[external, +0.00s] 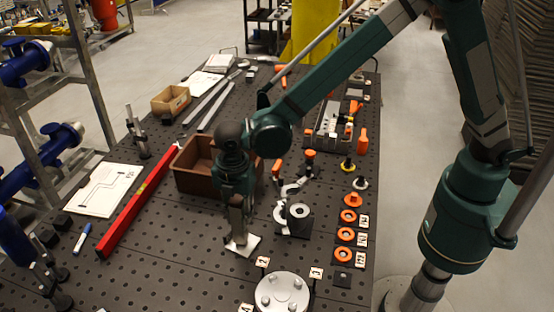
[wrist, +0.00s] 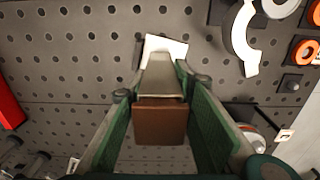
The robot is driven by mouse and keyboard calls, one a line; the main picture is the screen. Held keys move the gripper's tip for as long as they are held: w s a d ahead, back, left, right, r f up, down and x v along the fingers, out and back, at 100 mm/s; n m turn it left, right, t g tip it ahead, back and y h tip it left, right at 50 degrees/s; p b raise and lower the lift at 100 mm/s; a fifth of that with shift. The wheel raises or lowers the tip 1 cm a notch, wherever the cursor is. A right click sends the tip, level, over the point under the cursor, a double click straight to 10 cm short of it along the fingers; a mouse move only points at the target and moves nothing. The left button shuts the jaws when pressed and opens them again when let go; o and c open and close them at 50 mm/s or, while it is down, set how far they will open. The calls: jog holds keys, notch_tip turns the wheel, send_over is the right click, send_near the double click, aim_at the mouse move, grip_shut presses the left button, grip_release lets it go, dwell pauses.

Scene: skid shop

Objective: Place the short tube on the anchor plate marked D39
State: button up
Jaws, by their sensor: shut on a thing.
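My gripper (wrist: 160,105) is shut on a brown and grey piece (wrist: 160,124); the grey face points away from the wrist camera. I cannot tell surely whether this is the short tube. In the external view my gripper (external: 238,222) points down over the pegboard table. A white square plate (external: 243,246) shows just below it, and also ahead of the held piece in the wrist view (wrist: 170,45); I cannot tell whether they touch. A round bolted plate (external: 283,291) lies at the front, with small tags around it. The tags are too small to read, so D39 cannot be picked out.
A grey ringed part (external: 298,212) and a pale curved part (wrist: 238,38) stand right of my gripper. Orange rings (external: 346,235) with tags line the right edge. A brown bin (external: 190,180) is behind, and a red bar (external: 138,202) lies left.

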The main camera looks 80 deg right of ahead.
aim_at(237, 198)
jog(key=shift+f, duration=0.6)
jog(key=shift+f, duration=0.15)
jog(key=o, duration=1.1)
jog(key=shift+r, duration=0.2)
notch_tip(237, 198, up, 12)
jog(key=shift+b, duration=0.3)
jog(key=shift+d, duration=0.1)
